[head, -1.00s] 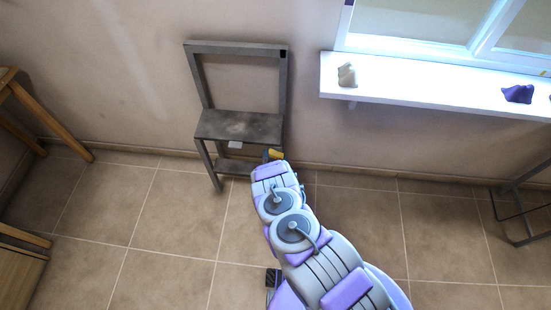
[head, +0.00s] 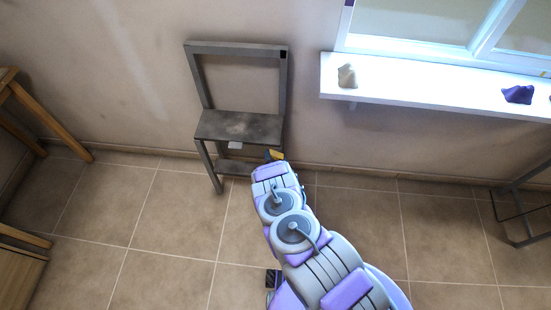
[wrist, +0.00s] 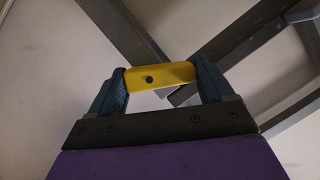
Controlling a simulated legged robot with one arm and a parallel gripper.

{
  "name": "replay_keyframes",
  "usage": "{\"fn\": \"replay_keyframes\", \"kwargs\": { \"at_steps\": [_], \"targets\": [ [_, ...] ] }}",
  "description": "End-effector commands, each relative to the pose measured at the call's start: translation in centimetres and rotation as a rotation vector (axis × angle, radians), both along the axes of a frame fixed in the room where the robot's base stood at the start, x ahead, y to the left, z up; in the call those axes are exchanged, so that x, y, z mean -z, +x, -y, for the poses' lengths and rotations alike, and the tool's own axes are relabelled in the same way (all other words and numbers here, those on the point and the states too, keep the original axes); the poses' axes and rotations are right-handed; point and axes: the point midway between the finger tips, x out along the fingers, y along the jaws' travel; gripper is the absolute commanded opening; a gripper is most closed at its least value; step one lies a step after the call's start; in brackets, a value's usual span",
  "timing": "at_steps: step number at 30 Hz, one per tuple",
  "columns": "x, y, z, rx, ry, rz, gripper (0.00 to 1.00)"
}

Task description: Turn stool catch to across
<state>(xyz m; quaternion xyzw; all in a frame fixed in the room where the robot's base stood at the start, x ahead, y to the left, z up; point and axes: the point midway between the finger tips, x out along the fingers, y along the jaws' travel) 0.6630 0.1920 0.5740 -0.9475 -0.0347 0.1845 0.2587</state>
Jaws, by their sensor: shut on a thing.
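The dark grey stool (head: 238,127) with a tall back frame stands against the wall, left of centre in the head view. The yellow catch (wrist: 160,76) is in the wrist view, a short bar with a dark pivot in its middle. It lies nearly level across that picture, tilted slightly. My gripper (wrist: 158,84) is shut on the catch, one blue-grey finger at each end of it. In the head view a bit of yellow (head: 276,155) shows at the tip of my arm, by the stool's lower right side. My arm hides most of the gripper there.
A white windowsill (head: 430,92) juts from the wall at the right, with a beige lump (head: 347,76) and a purple one (head: 517,94) on it. A dark metal rack (head: 520,205) stands at the far right. Wooden furniture (head: 45,115) is at the left.

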Motion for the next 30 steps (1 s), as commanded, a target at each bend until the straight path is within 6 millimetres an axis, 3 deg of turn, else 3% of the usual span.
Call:
{"fn": "replay_keyframes", "kwargs": {
  "at_steps": [11,30],
  "targets": [
    [0.0,0.1,0.5,0.006,0.138,0.004,0.5],
    [0.1,0.1,1.1,0.007,0.627,0.025,0.51]
  ]
}}
